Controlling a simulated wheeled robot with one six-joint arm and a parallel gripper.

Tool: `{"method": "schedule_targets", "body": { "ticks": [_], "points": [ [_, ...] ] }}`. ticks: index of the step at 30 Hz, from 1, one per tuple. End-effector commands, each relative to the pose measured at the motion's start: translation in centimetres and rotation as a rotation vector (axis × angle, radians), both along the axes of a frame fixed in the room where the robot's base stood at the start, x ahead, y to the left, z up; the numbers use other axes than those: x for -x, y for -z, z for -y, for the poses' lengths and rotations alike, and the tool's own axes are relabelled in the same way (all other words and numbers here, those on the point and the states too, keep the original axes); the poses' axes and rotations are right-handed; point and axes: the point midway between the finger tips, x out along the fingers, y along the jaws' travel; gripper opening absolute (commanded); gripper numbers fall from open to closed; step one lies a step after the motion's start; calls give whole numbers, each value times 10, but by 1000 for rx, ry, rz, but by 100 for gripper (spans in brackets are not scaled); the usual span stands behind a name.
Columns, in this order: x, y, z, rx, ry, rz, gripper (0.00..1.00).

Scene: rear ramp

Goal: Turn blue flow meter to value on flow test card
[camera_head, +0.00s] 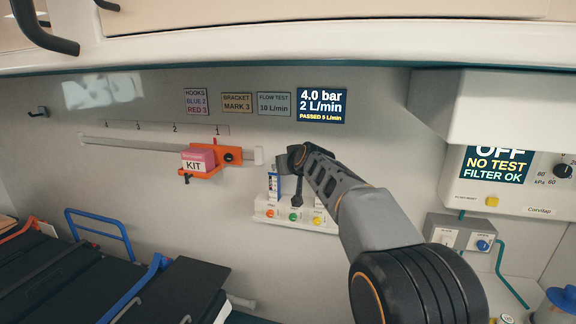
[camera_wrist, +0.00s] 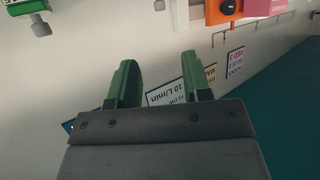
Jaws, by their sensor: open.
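The flow test card (camera_head: 274,104) on the wall reads 10 L/min. It also shows upside down in the wrist view (camera_wrist: 166,93), partly hidden behind my fingers. The meter with a blue scale (camera_head: 273,187) stands at the left of a white wall panel; my arm hides part of the panel's other meters. The blue meter's setting is too small to read. A dark display (camera_head: 322,105) reads 4.0 bar and 2 L/min. My gripper (camera_wrist: 158,68) is open and empty, in front of the wall above the panel, apart from the blue meter.
An orange bracket (camera_head: 228,158) with a pink KIT box (camera_head: 199,158) sits on the wall rail left of my gripper. Orange, green and yellow buttons line the panel's base (camera_head: 262,206). A grey box with a blue knob (camera_head: 483,245) is at right. A stretcher (camera_head: 75,275) fills the lower left.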

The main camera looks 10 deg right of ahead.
Motion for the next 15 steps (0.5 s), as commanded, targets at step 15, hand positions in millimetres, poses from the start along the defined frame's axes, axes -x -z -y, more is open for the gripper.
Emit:
{"method": "schedule_targets", "body": {
  "ticks": [15],
  "points": [
    [-9, 5, -1, -1, -3, -3, 45]
  ]
}}
